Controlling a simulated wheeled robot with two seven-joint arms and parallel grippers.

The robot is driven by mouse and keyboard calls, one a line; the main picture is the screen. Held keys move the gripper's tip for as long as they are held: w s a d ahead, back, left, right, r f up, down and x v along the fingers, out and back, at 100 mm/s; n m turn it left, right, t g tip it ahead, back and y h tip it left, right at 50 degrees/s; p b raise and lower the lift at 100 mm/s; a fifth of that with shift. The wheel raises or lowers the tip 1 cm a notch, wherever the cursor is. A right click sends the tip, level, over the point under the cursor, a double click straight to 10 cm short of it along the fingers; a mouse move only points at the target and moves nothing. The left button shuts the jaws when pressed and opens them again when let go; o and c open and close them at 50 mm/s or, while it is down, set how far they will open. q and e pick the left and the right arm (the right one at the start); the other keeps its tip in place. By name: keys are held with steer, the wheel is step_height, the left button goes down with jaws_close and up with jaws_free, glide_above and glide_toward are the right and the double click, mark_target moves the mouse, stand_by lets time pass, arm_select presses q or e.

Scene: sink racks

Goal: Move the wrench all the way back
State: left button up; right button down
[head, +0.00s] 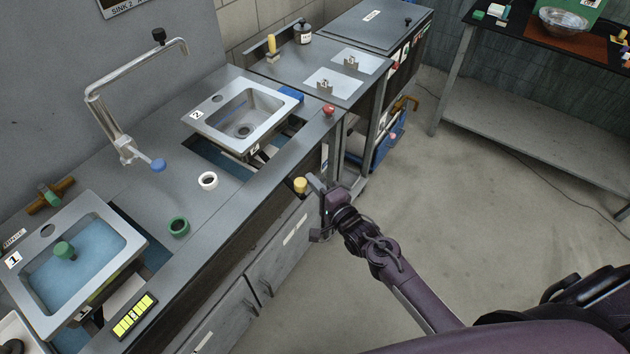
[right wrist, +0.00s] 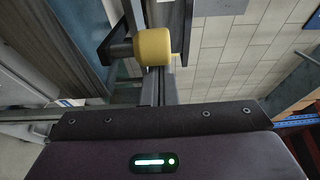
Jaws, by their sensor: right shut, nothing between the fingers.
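No plain wrench shape can be made out. A yellow knob (head: 300,185) on a dark mount stands at the counter's front edge, close to my right gripper. It shows large in the right wrist view (right wrist: 153,46), on a dark stem, just beyond the fingers. My right gripper (head: 316,184) is shut and empty, with its fingertips beside the knob; whether they touch it I cannot tell. A second yellow-topped handle (head: 271,43) stands upright on the far counter. My left gripper is not in view.
Sink 2 (head: 206,124) sits raised and tilted over its opening; sink 1 (head: 34,300) is at the left. A red knob (head: 328,109) sits on the front edge. The floor (head: 480,230) at the right is open.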

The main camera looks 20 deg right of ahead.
steer(key=s+a+m+h, duration=0.1)
steer(key=s+a+h, duration=0.1)
steer(key=a, duration=0.5)
steer(key=shift+s+a+t, duration=0.15)
steer(key=shift+s+t, duration=0.15)
steer(key=shift+a, duration=0.1)
